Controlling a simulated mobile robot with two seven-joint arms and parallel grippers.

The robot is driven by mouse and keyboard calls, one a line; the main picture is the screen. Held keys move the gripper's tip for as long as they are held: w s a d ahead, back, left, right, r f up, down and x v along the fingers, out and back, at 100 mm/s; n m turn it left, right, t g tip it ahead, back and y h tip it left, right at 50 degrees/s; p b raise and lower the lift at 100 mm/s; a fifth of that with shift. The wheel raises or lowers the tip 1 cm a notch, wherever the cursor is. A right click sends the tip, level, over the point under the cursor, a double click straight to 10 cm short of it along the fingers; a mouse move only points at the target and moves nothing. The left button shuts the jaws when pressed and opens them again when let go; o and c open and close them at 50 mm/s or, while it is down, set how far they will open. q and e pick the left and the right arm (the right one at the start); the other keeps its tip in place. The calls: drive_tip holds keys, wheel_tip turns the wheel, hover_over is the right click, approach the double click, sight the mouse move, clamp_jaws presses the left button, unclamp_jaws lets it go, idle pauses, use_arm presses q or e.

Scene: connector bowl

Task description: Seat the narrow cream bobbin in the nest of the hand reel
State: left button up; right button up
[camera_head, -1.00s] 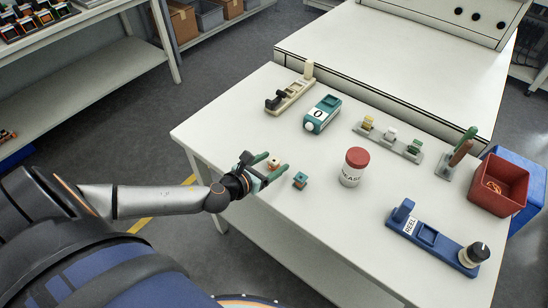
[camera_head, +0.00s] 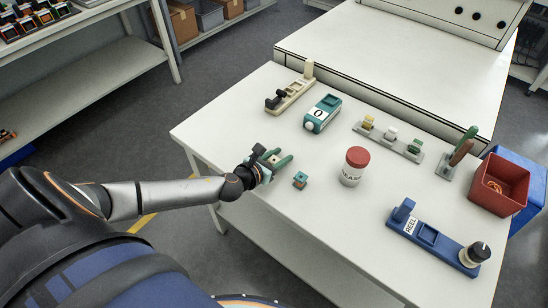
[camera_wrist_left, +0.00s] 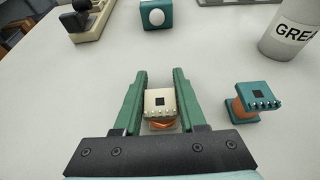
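The cream bobbin (camera_wrist_left: 160,101), with a pale top and copper winding, stands between the fingers of my left gripper (camera_wrist_left: 156,95) in the left wrist view. The fingers are open on either side of it; I see no clear grip. In the head view the left gripper (camera_head: 275,160) is low over the table's near left edge and largely hides the bobbin. A teal bobbin (camera_head: 300,180) stands just to the right; it also shows in the wrist view (camera_wrist_left: 240,112). The blue hand reel (camera_head: 450,250), labelled REEL, lies at the right front with an empty-looking recess. My right gripper is out of view.
A red-lidded grease jar (camera_head: 354,166) stands between the gripper and the reel. A teal device (camera_head: 322,114), a cream device (camera_head: 289,95) and a grey rack (camera_head: 388,140) lie farther back. A red bin (camera_head: 498,185) is at the right. The table's front middle is clear.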

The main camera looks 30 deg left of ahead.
use_arm(q)
clamp_jaws()
drive_tip(key=shift+r, duration=0.1)
drive_tip(key=shift+r+p, duration=0.3)
drive_tip(key=shift+r, duration=0.35)
drive_tip(key=s+d+r+p, duration=0.1)
drive_tip(key=s+r, duration=1)
drive_tip(key=s, duration=0.3)
drive_tip(key=shift+r+p, duration=0.3)
